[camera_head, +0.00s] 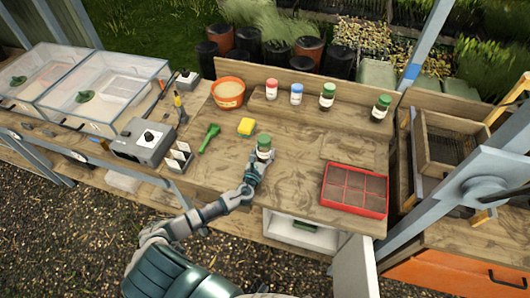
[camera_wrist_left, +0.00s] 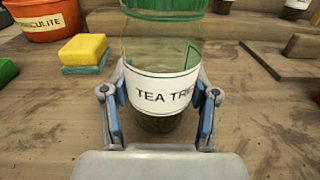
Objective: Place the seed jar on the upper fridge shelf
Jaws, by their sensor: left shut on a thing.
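The seed jar (camera_head: 264,152) is clear glass with a green lid, and its label reads "TEA TR…" in the left wrist view (camera_wrist_left: 160,90). My left gripper (camera_head: 257,166) is shut on it, one finger on each side of the label. The jar is upright over the wooden bench; I cannot tell whether its base touches the wood. The white fridge (camera_head: 283,231) is under the bench front, with its door (camera_head: 355,268) open. A small dark green thing (camera_head: 304,225) shows inside. Its shelves are mostly hidden by the bench top. My right gripper is not in view.
A red sectioned tray (camera_head: 355,190) sits at the bench's right front. Jars with red (camera_head: 271,89), blue (camera_head: 296,94) and green (camera_head: 327,97) lids stand along the back. The bench middle is clear.

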